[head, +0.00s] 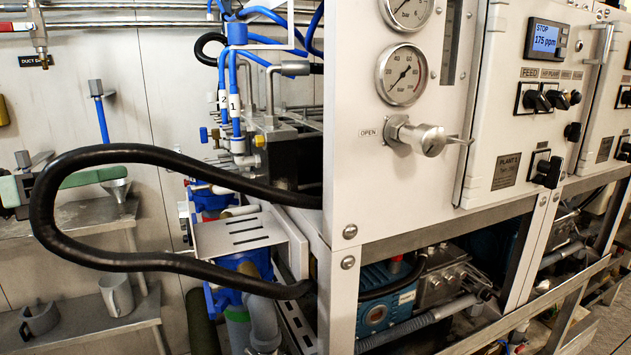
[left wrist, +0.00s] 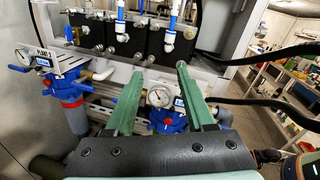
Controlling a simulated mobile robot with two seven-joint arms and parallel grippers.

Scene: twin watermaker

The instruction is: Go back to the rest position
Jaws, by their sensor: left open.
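My left gripper (head: 118,173) comes in at the left edge of the head view. Its green finger points right, behind the loop of black hose (head: 110,263). In the left wrist view my left gripper (left wrist: 158,72) is open. Its two green fingers are wide apart with nothing held between them. Beyond them stand the filter with a round gauge (left wrist: 159,97) and the black blocks with blue tubes (left wrist: 168,37). My right gripper is in neither view.
The white machine panel (head: 400,190) fills the middle and right, with gauges, a valve handle (head: 428,138) and knobs. The black hose sticks out left from it. Metal shelves (head: 75,325) with a jug (head: 117,294) stand by the wall. Blue filters (head: 215,200) sit beside the machine.

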